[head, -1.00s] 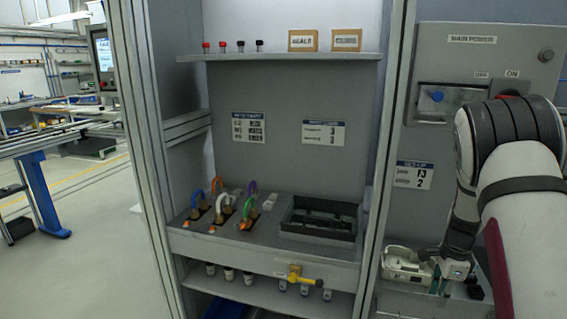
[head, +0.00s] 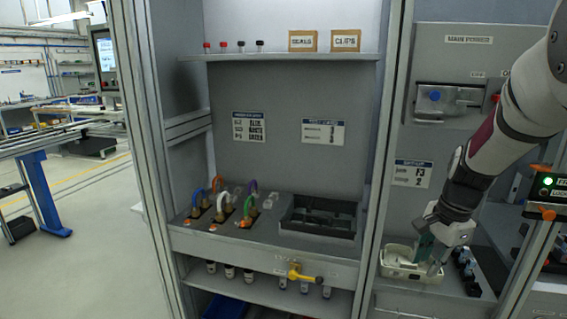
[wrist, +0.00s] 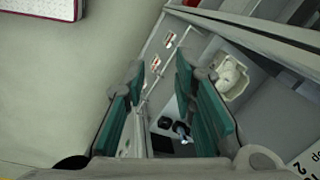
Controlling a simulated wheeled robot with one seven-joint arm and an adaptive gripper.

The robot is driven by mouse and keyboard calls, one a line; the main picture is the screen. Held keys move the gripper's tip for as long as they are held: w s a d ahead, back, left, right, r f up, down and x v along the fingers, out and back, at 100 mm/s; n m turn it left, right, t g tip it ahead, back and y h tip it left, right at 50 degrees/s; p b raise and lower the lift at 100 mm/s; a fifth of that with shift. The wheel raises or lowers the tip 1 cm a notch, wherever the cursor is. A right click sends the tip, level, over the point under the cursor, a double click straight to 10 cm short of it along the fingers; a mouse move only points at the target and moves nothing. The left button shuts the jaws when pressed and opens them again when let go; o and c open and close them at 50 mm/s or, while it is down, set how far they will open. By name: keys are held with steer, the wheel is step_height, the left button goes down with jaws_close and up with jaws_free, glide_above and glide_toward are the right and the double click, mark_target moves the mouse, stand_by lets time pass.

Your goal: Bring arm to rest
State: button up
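My arm reaches in from the right of the head view and points down to the right-hand bay. My gripper (head: 432,268) is over or beside a white tray (head: 398,273) on the bay's shelf; I cannot tell if it touches it. In the wrist view my gripper (wrist: 160,72) has its two green fingers apart, with nothing between them but the shelf area beyond. The white tray also shows in the wrist view (wrist: 236,80), right of the fingers, with a pale item in it.
Dark items (head: 466,268) stand right of the tray. A post with a green-lit box (head: 545,187) is close right of my arm. The main power panel (head: 450,100) is above. The middle bay holds coloured hooks (head: 222,207) and a black tray (head: 318,222). Open floor lies left.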

steer(key=s+a+r+n+t, duration=0.1)
steer(key=s+a+r+n, duration=0.45)
steer(key=s+r, duration=0.2)
steer(key=s+a+r+n, duration=0.1)
steer(key=s+a+n, duration=0.1)
steer(key=s, duration=0.4)
steer(key=s+a+r+n+t, duration=0.1)
steer(key=s+a+r+n, duration=0.1)
steer(key=s, duration=0.4)
steer(key=s+a+r+n+t, duration=0.1)
steer(key=s+a+r+n, duration=0.1)
steer(key=s+n, duration=0.3)
steer(key=shift+s+a+n+h, duration=0.35)
steer(key=shift+s+a, duration=0.1)
steer(key=shift+a, duration=0.2)
steer(key=shift+d, duration=0.1)
